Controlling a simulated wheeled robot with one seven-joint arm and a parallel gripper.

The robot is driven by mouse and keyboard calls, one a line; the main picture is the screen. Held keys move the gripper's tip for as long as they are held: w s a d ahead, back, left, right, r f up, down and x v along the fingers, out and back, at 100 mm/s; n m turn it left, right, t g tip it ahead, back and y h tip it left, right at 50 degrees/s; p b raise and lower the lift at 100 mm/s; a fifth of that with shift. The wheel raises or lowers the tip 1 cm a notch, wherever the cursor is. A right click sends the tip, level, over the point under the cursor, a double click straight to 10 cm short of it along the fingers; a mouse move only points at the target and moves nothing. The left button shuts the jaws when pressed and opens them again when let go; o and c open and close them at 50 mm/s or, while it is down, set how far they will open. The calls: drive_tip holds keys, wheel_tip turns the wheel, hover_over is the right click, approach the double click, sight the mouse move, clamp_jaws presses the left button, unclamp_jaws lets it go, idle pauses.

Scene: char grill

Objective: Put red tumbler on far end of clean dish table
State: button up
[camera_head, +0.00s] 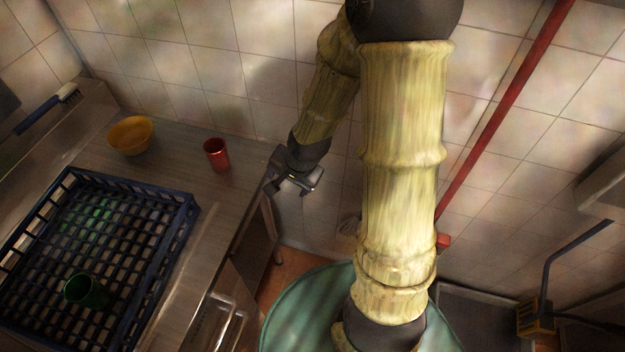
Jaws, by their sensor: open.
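The red tumbler (217,154) stands upright on the far end of the metal clean dish table (190,163), near the tiled wall and the table's right edge. My gripper (291,190) is open and empty. In the picture it is to the right of the tumbler, apart from it, and appears just past the table's right edge. My arm comes down from the top of the picture to it.
A yellow bowl (130,135) stands left of the tumbler. A dark blue dish rack (165,200) with a green tumbler (86,291) in it covers the nearer table. A blue-handled brush (47,108) lies at the left. A red pipe (505,115) runs along the wall at right.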

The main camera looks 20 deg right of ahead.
drive_tip(key=s+d+r+n+g+h, duration=0.1)
drive_tip(key=s+d+r+n, duration=0.2)
drive_tip(key=s+r+n, duration=0.5)
drive_tip(key=shift+r+n+h, duration=0.15)
drive_tip(key=shift+n+h, duration=0.25)
drive_tip(key=shift+n, duration=0.1)
drive_tip(key=shift+w, duration=0.1)
